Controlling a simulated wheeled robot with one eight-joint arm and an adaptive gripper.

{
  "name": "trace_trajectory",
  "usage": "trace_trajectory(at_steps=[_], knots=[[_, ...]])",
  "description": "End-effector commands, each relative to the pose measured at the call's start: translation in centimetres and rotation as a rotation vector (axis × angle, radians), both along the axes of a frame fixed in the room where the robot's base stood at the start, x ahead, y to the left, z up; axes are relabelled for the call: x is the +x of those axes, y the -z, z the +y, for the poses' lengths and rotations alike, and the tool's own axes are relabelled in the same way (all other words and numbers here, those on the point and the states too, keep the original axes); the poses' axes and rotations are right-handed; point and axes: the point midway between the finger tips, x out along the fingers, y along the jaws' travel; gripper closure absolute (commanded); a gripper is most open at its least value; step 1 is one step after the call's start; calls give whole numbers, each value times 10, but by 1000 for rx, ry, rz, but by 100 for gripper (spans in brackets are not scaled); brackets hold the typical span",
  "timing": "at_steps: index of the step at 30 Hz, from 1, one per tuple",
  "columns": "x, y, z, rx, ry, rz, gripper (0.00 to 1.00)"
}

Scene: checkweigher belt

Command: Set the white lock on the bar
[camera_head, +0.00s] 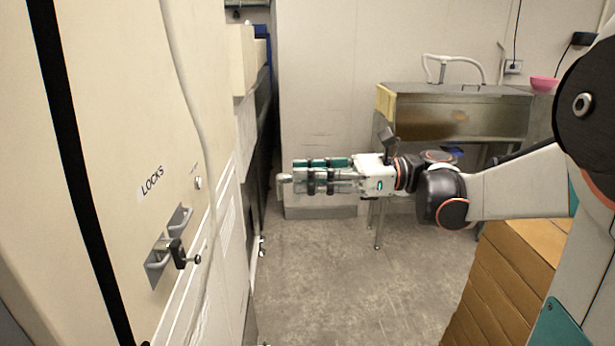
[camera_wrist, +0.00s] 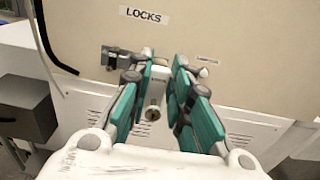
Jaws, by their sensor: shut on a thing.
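My gripper (camera_head: 300,178) is shut on the white lock (camera_wrist: 158,78), which sits between the teal fingers in the wrist view. A round metal end (camera_wrist: 152,112) shows below its white body. In the head view the pale lock (camera_head: 284,179) juts from the fingertips, apart from the cabinet face. Metal bar fittings (camera_head: 181,217) stand on the cabinet below the LOCKS label. A black lock (camera_head: 176,252) hangs at the lower fitting; it also shows at left in the wrist view (camera_wrist: 110,58). The fingers hide part of the fittings in the wrist view. I cannot see the shackle clearly.
The cream cabinet (camera_head: 120,120) fills the left, with a pale cable (camera_head: 190,90) running down its face and a small round knob (camera_head: 198,183). A steel sink unit (camera_head: 455,110) stands behind my arm. The floor between is clear.

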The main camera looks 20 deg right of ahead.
Motion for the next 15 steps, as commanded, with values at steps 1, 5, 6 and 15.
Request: trace_trajectory(at_steps=[1, 5, 6, 15], knots=[[0, 0, -1, 0, 0, 0, 100], [0, 0, -1, 0, 0, 0, 100], [0, 0, -1, 0, 0, 0, 100], [-3, 0, -10, 0, 3, 0, 100]])
